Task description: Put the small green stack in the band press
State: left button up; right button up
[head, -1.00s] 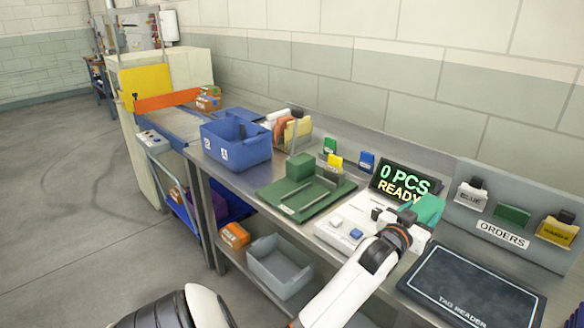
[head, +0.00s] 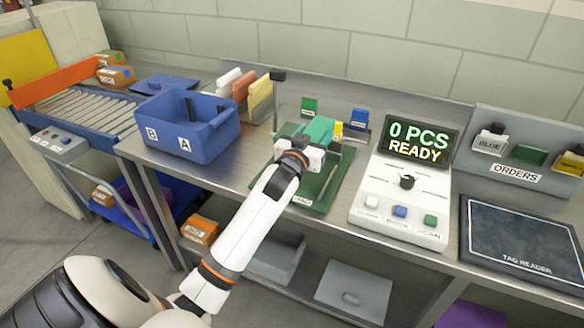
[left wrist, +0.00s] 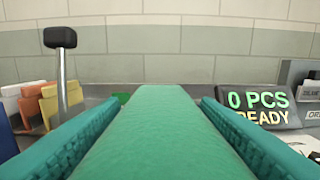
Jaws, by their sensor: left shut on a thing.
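My left gripper (head: 318,132) is shut on a green stack, which fills the middle of the left wrist view (left wrist: 160,125) between two teal finger pads. In the head view the gripper is above the green base (head: 318,203) of what looks like the band press, which has upright posts and a black-knobbed lever (head: 278,76). The lever also shows in the left wrist view (left wrist: 61,38). The gripper and wrist hide much of the press, so I cannot tell whether the stack touches it. My right gripper is not in view.
A blue bin (head: 187,130) stands left of the press. A white counter unit (head: 398,190) reads "0 PCS READY" to its right, with a tag reader pad (head: 520,240) beyond. Coloured folders (head: 247,90) and small green and blue holders stand behind. Bare bench lies around the press base.

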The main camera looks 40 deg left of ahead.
pick_arm(q)
jog(key=f, duration=0.5)
jog(key=shift+w+d+f, duration=0.1)
jog(key=shift+d+f, duration=0.15)
jog(key=shift+d, duration=0.1)
jog(key=shift+a+f, duration=0.15)
jog(key=shift+f, duration=2.15)
jog(key=o, duration=1.1)
jog(key=shift+r, duration=0.1)
jog(key=shift+r, duration=0.15)
jog(key=b+v, duration=0.1)
jog(key=v, duration=1.1)
